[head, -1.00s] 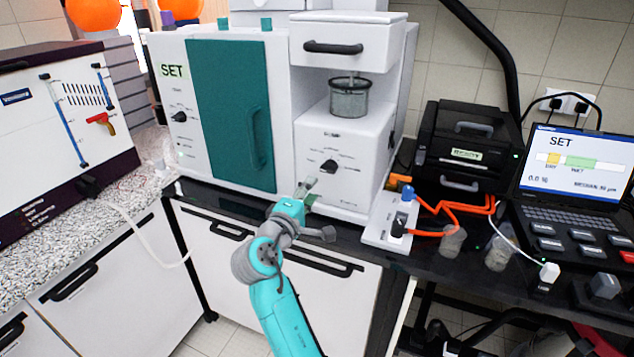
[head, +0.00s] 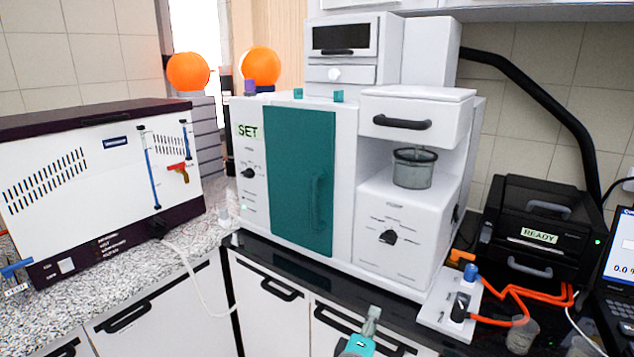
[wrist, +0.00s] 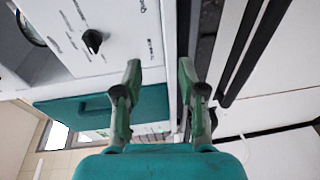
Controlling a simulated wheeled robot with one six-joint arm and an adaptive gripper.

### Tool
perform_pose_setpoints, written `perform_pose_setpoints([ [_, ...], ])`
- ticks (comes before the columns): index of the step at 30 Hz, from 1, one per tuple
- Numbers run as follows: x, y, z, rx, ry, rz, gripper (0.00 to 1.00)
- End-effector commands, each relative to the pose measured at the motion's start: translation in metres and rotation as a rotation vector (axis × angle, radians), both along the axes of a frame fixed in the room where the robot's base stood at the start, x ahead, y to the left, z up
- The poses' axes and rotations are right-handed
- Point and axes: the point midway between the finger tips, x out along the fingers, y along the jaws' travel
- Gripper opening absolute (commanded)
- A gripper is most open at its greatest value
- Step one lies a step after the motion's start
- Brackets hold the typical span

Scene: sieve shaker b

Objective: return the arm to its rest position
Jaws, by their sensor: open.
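My gripper (wrist: 158,85) is open and empty in the wrist view, its two green fingers apart with nothing between them. In the head view my gripper (head: 371,325) shows only at the bottom edge, in front of the cabinet drawers and below the white machine. The rest of my arm is out of the head picture. The white machine (head: 390,235) has a teal door (head: 300,180), a knob and a grey sieve cup (head: 413,168) in its upper recess. The machine's panel (wrist: 100,25) and teal door (wrist: 75,112) also show in the wrist view, apart from the fingers.
A black box marked READY (head: 535,237) stands right of the machine. A small white valve block (head: 447,308) with orange tubing lies on the black counter near the gripper. A white instrument (head: 95,185) stands at left on the speckled counter. Floor space is mostly out of view.

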Motion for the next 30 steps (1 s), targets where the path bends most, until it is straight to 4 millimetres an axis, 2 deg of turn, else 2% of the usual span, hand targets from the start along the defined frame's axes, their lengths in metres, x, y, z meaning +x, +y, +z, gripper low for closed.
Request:
perform_pose_setpoints([
  [1, -0.014, -0.006, -0.022, 0.022, 0.012, 0.022, 0.41],
  [6, -0.058, -0.015, -0.076, 0.126, 0.031, 0.103, 0.41],
  [11, -0.106, -0.022, -0.117, 0.239, 0.045, 0.166, 0.41],
  [15, -0.153, -0.027, -0.145, 0.349, 0.054, 0.208, 0.41],
  [22, -0.233, -0.034, -0.173, 0.546, 0.06, 0.251, 0.41],
  [30, -0.327, -0.038, -0.179, 0.797, 0.045, 0.263, 0.41],
])
